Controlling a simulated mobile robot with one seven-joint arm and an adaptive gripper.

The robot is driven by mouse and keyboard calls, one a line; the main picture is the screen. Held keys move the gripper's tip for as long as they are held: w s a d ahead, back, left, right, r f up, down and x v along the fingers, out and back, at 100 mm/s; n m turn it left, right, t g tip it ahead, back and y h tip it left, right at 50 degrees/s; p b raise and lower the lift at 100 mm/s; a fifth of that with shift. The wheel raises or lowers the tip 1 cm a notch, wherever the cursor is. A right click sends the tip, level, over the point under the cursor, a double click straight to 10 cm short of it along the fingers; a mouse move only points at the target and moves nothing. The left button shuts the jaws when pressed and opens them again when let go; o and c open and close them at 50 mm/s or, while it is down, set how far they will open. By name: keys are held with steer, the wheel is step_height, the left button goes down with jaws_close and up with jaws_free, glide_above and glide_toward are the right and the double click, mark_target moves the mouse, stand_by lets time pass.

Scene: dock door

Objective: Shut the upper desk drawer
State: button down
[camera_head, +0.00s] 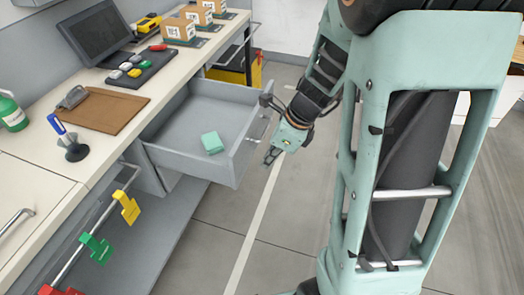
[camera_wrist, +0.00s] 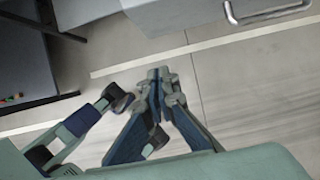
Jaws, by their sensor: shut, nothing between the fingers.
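The desk drawer (camera_head: 190,130) is grey and pulled well out from under the desk top. A small teal block (camera_head: 212,143) lies inside it. Its front panel (camera_head: 243,160) faces right and carries a metal bar handle, which shows at the top right of the wrist view (camera_wrist: 268,14). My gripper (camera_head: 271,156) hangs just outside the drawer front, close to the handle side. In the wrist view my gripper (camera_wrist: 160,76) has its fingertips together, empty, and apart from the drawer front and handle.
The desk top (camera_head: 62,148) holds a brown clipboard (camera_head: 97,110), a pen stand (camera_head: 72,148), a monitor (camera_head: 95,33) and several boxes. Coloured tags, including a green one (camera_head: 96,247), hang on a rail at the desk's front. The floor right of the drawer is clear.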

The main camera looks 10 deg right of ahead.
steer(key=w+a+f+b, duration=0.1)
steer(key=w+a+f, duration=0.2)
steer(key=a+f, duration=0.2)
steer(key=shift+w+a+f, duration=0.15)
steer(key=shift+a+f, duration=0.2)
steer(key=shift+f, duration=0.25)
